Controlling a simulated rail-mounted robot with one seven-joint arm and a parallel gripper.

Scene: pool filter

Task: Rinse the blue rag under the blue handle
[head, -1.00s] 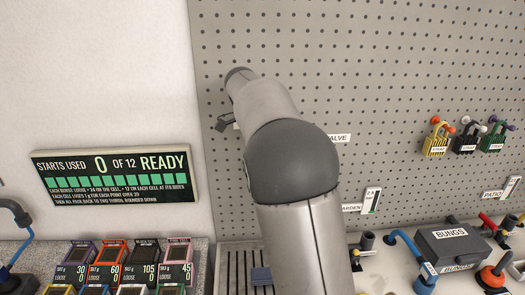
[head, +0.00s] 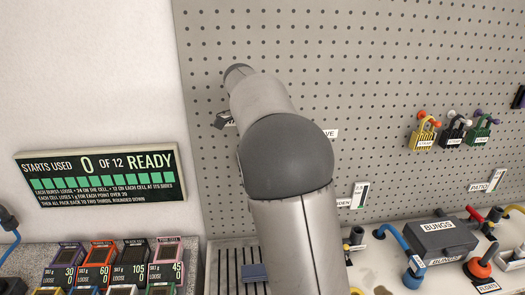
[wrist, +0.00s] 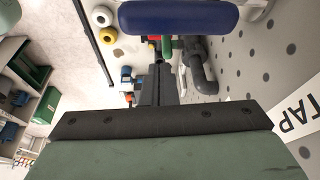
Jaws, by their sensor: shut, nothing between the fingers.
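A thick, rounded dark blue bar (wrist: 178,17), which looks like the blue handle, lies across the top of the wrist view. My gripper (wrist: 157,72) is shut and empty, its dark fingers pointing toward the bar. I cannot tell whether they touch it. A small flat blue piece (head: 255,272), perhaps the blue rag, lies on a slatted rack (head: 228,270) at the bottom of the head view, left of my arm. My arm hides much of the area around the gripper in the head view.
A pegboard (head: 380,80) stands behind, with a TAP label (wrist: 298,115) close at right in the wrist view. A grey pipe (wrist: 200,68) runs beyond the fingers. Several cells (head: 100,262) stand at lower left, and a BUNGS box (head: 440,238) at lower right.

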